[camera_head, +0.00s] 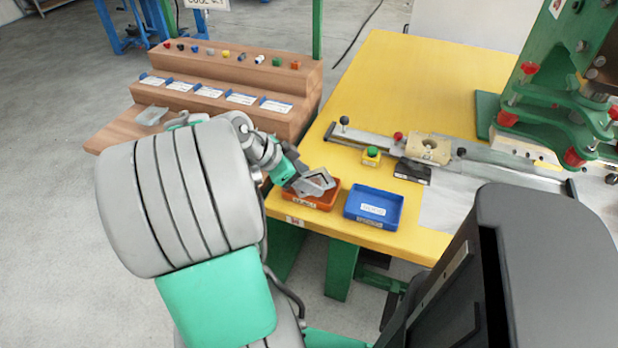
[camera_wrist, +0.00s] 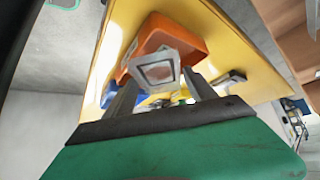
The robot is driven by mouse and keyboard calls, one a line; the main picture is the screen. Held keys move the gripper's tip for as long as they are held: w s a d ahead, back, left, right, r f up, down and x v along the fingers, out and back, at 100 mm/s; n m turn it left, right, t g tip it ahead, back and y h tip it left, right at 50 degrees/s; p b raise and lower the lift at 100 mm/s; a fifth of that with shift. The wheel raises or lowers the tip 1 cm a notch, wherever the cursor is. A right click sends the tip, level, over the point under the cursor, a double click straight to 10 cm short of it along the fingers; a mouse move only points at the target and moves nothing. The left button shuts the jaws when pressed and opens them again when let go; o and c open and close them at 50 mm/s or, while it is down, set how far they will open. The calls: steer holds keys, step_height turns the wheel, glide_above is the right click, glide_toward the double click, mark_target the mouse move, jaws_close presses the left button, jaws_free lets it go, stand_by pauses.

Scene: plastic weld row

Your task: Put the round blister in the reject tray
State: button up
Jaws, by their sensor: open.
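My gripper (camera_head: 298,178) is over the orange tray (camera_head: 328,203) at the near left edge of the yellow table. In the wrist view the two fingers of my gripper (camera_wrist: 160,84) stand apart. A clear grey blister (camera_head: 318,182) lies tilted at the orange tray, partly across its rim. In the wrist view this blister (camera_wrist: 156,68) shows a squarish rim and lies at the fingertips, over the orange tray (camera_wrist: 192,50). Its cavity is not clear enough to call round. Another clear blister (camera_head: 152,115) lies on the wooden stand at left. The tray labels are unreadable.
A blue tray (camera_head: 374,206) stands right of the orange tray. Behind are a green button box (camera_head: 371,156), a black block (camera_head: 412,171) and a metal rail with a beige fixture (camera_head: 429,148). A stepped wooden stand (camera_head: 225,70) is at left; a green press (camera_head: 560,70) at right.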

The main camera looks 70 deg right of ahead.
steer(key=p+v, duration=0.2)
steer(key=v, duration=0.9)
steer(key=w+a+f+n+t, duration=0.35)
steer(key=w+a+n, duration=0.45)
steer(key=w, duration=0.4)
steer(key=w+a+f+n+t+y, duration=0.2)
steer(key=w+a+n, duration=0.1)
steer(key=a+n, duration=0.7)
steer(key=w+a+f+n+t+y, duration=0.2)
steer(key=a+n, duration=0.8)
steer(key=a, duration=0.7)
steer(key=shift+w+a+f+t+y, duration=0.2)
steer(key=shift+w+a+t+y, duration=0.2)
steer(key=shift+y, duration=0.2)
steer(key=shift+c, duration=0.3)
